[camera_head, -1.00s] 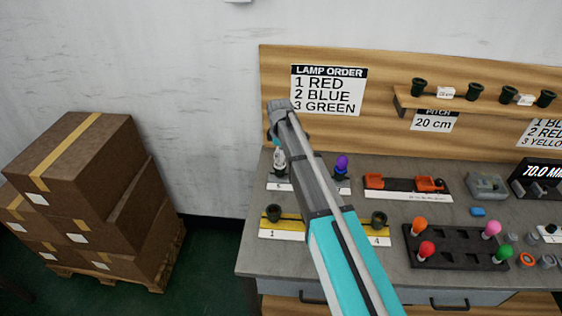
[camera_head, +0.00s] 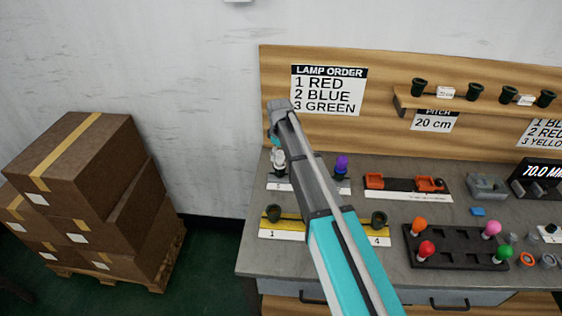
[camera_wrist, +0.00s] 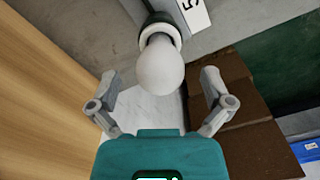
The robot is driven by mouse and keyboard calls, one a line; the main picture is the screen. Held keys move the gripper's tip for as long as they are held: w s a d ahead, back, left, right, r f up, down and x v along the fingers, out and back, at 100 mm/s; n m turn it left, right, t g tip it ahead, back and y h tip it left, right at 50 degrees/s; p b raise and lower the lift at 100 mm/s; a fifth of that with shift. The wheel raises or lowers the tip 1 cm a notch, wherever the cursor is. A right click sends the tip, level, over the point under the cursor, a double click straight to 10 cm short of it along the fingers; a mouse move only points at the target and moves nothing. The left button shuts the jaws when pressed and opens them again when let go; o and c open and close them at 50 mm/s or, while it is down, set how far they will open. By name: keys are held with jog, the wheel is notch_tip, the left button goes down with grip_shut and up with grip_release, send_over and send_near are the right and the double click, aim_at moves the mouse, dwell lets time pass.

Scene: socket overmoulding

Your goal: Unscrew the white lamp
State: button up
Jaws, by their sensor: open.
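The white lamp (camera_wrist: 161,66) hangs into the upper middle of the wrist view, seated in a dark socket (camera_wrist: 158,24) next to a label with the number 5. My gripper (camera_wrist: 162,90) is open. Its two fingers stand apart on the left and right, below and beside the lamp, and do not touch it. In the head view the white lamp (camera_head: 279,160) stands in its socket at the left rear of the bench, with my gripper (camera_head: 275,143) at its top. My arm hides part of that area.
A purple lamp (camera_head: 341,163) stands in a socket just right of my arm. Sockets on a yellow-marked strip (camera_head: 285,233) lie in front. A dark tray (camera_head: 455,255) with several coloured lamps is at the right. A wooden back panel (camera_head: 385,70) rises behind. Boxes (camera_head: 80,150) stand at the left.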

jog(key=shift+m, duration=1)
jog(key=shift+m, duration=2.3)
jog(key=c, duration=1)
jog(key=shift+n, duration=2.3)
jog(key=shift+c, duration=0.2)
jog(key=shift+n, duration=0.3)
